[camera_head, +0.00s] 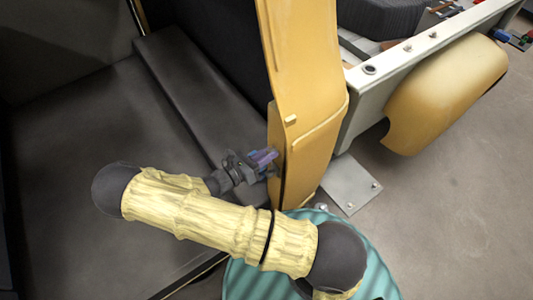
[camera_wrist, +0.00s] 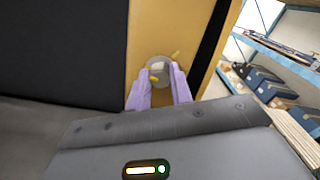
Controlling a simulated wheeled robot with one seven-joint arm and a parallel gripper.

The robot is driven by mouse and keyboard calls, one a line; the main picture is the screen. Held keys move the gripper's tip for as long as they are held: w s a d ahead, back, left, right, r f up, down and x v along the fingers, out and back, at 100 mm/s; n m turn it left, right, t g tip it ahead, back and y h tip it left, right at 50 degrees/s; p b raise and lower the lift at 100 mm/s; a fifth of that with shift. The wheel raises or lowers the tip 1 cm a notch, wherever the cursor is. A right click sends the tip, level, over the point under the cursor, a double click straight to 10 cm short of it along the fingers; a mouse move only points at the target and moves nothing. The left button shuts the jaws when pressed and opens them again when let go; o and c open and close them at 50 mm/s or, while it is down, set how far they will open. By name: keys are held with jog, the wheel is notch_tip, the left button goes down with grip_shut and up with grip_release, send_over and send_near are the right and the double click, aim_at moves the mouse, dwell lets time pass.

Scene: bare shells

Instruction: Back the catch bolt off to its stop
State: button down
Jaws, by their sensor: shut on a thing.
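The catch bolt (camera_wrist: 158,68) shows in the wrist view as a round grey piece with a pale raised middle and small yellow marks, set in the face of a yellow-orange panel (camera_wrist: 190,30). My gripper (camera_wrist: 160,84) has purple fingers, one on each side of the bolt's middle, and is shut on it. In the head view my gripper (camera_head: 268,160) meets the left face of the upright orange panel (camera_head: 305,90) near its lower part. The bolt itself is hidden there behind the fingers.
A white-grey beam (camera_head: 400,70) with an orange rounded shell (camera_head: 445,95) extends right of the panel. A dark step (camera_head: 195,85) lies left. In the wrist view, blue shelving (camera_wrist: 280,50) with boxes stands at right. Open floor (camera_head: 455,210) shows at the right.

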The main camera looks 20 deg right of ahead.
jog(key=shift+n, duration=0.8)
jog(key=c, duration=1.3)
grip_release()
jog(key=shift+o, duration=0.2)
jog(key=b+v, duration=0.7)
jog(key=v, duration=1)
jog(key=shift+a, duration=0.2)
